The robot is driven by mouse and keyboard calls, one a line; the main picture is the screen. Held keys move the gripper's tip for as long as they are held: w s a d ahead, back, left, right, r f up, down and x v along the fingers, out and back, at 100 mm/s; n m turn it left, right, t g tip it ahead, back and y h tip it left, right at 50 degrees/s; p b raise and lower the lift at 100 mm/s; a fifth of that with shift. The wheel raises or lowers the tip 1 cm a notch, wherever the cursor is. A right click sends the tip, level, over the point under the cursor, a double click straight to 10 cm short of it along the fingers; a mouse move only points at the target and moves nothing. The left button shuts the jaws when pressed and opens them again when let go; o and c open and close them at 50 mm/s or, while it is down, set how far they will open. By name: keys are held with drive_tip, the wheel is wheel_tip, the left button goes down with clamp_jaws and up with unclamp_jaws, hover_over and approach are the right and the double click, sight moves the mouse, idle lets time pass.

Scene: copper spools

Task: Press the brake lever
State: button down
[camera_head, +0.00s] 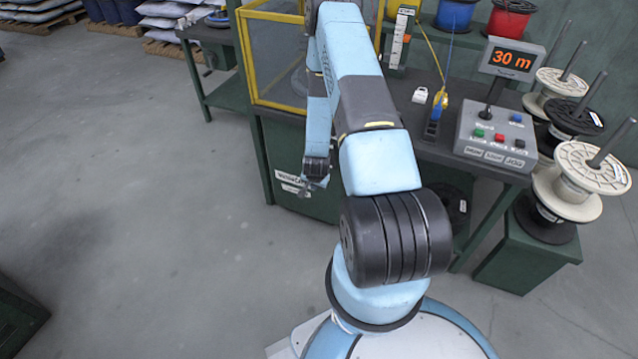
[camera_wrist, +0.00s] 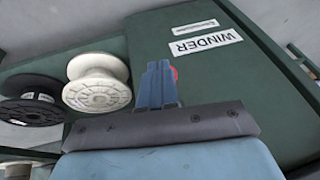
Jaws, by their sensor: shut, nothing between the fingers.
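My gripper (camera_head: 314,188) is low in front of the green winder cabinet, near its left front side in the head view. In the wrist view its fingers (camera_wrist: 158,68) are together and empty, pointing along the green panel (camera_wrist: 215,85) with the WINDER label. A small red piece (camera_wrist: 174,73) shows just right of the fingertips. It may be part of the brake lever, but the fingers hide most of it, and I cannot tell whether they touch it. No brake lever is clear in the head view, where my arm covers part of the cabinet.
A white spool (camera_wrist: 98,82) and a black spool (camera_wrist: 32,100) show in the wrist view. A yellow-framed enclosure (camera_head: 270,62) stands on the bench. A control box (camera_head: 494,135) and stacked spools are at right. Open floor lies at left.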

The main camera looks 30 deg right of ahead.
drive_tip(key=shift+d+f, duration=0.15)
drive_tip(key=shift+d, duration=0.1)
drive_tip(key=s+a+r, duration=0.6)
drive_tip(key=s+r, duration=0.2)
drive_tip(key=r, duration=0.1)
drive_tip(key=shift+s+a+r, duration=0.15)
drive_tip(key=shift+a+r, duration=0.1)
drive_tip(key=shift+a, duration=0.15)
drive_tip(key=w+a+r+n+t+y, duration=0.1)
drive_tip(key=a+r+n, duration=0.15)
drive_tip(key=r, duration=1.35)
drive_tip(key=w+a+r+n+y, duration=0.1)
drive_tip(key=w+a+r+n, duration=0.15)
drive_tip(key=r, duration=1.45)
drive_tip(key=s+a+r+n, duration=0.2)
drive_tip(key=s+r+n, duration=0.2)
drive_tip(key=s+r, duration=1.7)
drive_tip(key=shift+s+r+n, duration=0.35)
drive_tip(key=shift+s+n, duration=0.05)
drive_tip(key=shift+s, duration=0.85)
